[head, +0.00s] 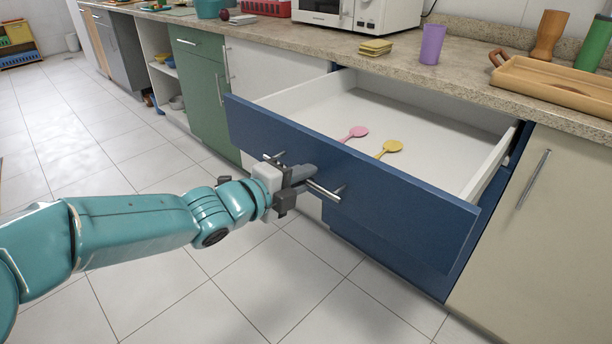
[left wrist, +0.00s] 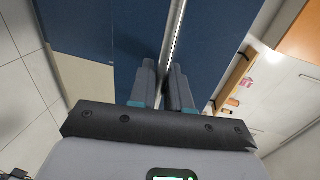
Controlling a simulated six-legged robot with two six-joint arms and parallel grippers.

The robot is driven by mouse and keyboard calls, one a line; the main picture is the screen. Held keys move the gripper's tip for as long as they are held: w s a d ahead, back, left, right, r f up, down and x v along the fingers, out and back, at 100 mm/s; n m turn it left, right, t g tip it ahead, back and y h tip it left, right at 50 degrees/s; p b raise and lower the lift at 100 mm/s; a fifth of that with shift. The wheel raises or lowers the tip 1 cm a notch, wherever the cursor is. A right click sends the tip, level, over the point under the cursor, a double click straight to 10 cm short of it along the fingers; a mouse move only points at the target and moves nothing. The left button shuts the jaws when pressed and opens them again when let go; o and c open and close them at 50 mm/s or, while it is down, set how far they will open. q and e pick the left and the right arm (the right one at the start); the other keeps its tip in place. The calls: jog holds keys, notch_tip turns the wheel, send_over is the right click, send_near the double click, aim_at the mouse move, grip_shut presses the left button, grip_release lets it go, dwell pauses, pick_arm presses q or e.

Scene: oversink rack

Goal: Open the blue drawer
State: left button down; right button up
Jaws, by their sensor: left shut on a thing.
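The blue drawer (head: 380,194) is pulled well out from under the counter, with its white inside showing. A pink spoon (head: 355,132) and a yellow spoon (head: 390,147) lie in it. A metal bar handle (head: 324,191) runs along its front. My left gripper (head: 301,178) is shut on this handle. In the left wrist view the fingers (left wrist: 168,88) stand on both sides of the handle (left wrist: 174,40), with the blue drawer front (left wrist: 115,30) behind. My right gripper is not in view.
The stone-look counter (head: 455,80) bears a purple cup (head: 432,43), a stack of yellow sponges or cloths (head: 375,47), a microwave (head: 345,12) and a wooden tray (head: 555,88). A green cabinet (head: 205,90) stands left of the drawer. The tiled floor in front is clear.

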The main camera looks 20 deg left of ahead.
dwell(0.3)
pick_arm(q)
jog(key=c, duration=1.3)
grip_release()
jog(key=p+v, duration=0.5)
jog(key=v, duration=1.1)
jog(key=shift+s+p, duration=0.2)
jog(key=shift+p, duration=0.1)
